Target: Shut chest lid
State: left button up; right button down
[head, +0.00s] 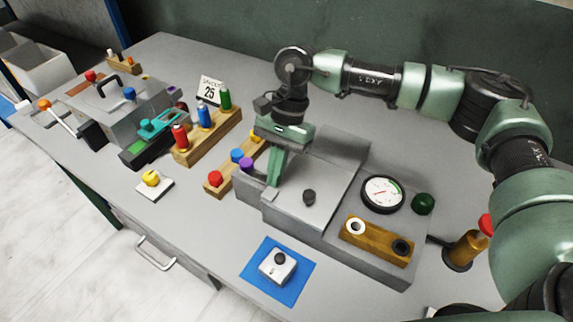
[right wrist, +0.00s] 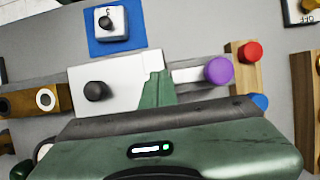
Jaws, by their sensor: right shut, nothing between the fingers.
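A grey box-like unit (head: 350,232) stands at the front middle of the bench. A flat light grey plate with a black knob (head: 308,197) lies on its top and looks level. I cannot tell for sure whether this plate is the chest lid. My right gripper (head: 272,184) is shut and empty, fingers pointing down at the plate's left side, by a purple knob (head: 246,165). In the right wrist view the green fingers (right wrist: 157,88) overlap the plate (right wrist: 125,75) edge; contact cannot be told. Another grey box with a black handle (head: 108,86) stands at the far left. My left gripper is not in view.
A gauge (head: 383,193) and a wooden block (head: 377,241) sit on the unit's right part. A blue mat (head: 261,290) with a white knobbed box lies in front. Wooden racks with coloured pegs (head: 208,140) stand left. A brown cylinder (head: 462,250) stands right.

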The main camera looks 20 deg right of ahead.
jog(key=shift+s+a+f, duration=0.15)
jog(key=shift+s, duration=0.1)
jog(key=shift+w+r, duration=0.15)
jog(key=shift+r, duration=0.1)
jog(key=b+v, duration=0.2)
jog(key=v, duration=0.5)
jog(key=shift+r, duration=0.2)
